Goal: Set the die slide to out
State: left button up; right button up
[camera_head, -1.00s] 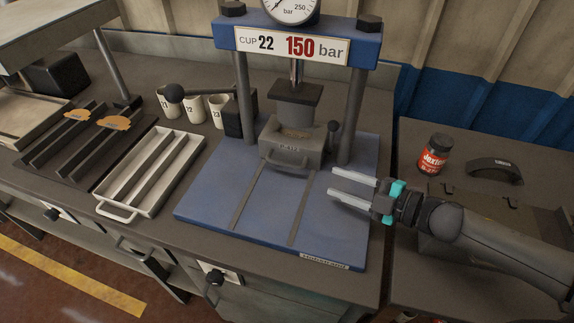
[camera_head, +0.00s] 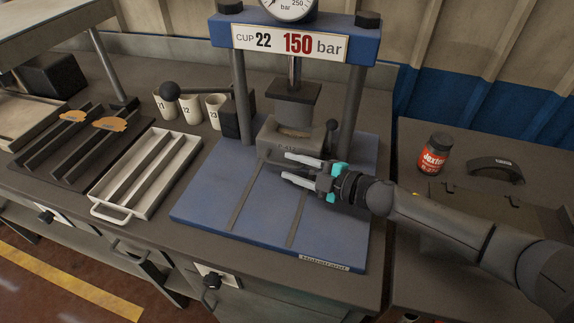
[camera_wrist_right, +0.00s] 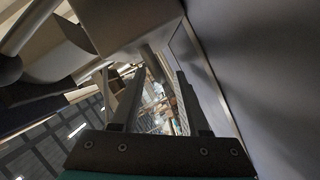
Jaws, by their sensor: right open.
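The die slide (camera_head: 291,137) is a grey block under the press ram, at the back end of two dark rails (camera_head: 245,196) on the blue press base (camera_head: 210,198). It has a bar handle on its front, now mostly hidden behind my right gripper (camera_head: 287,166). In the right wrist view the open fingers (camera_wrist_right: 158,82) reach forward, with a grey block at the upper left. Contact with the handle cannot be told. My left gripper is not in view.
Press posts (camera_head: 353,115) stand on both sides of the slide. A black lever with a ball knob (camera_head: 170,90) and several numbered cups (camera_head: 190,109) stand left. A pale tray (camera_head: 110,190) lies at left, a red-labelled jar (camera_head: 434,155) at right. The front of the base is clear.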

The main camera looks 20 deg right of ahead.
jog(key=shift+x, duration=1.05)
grip_shut()
dwell(0.8)
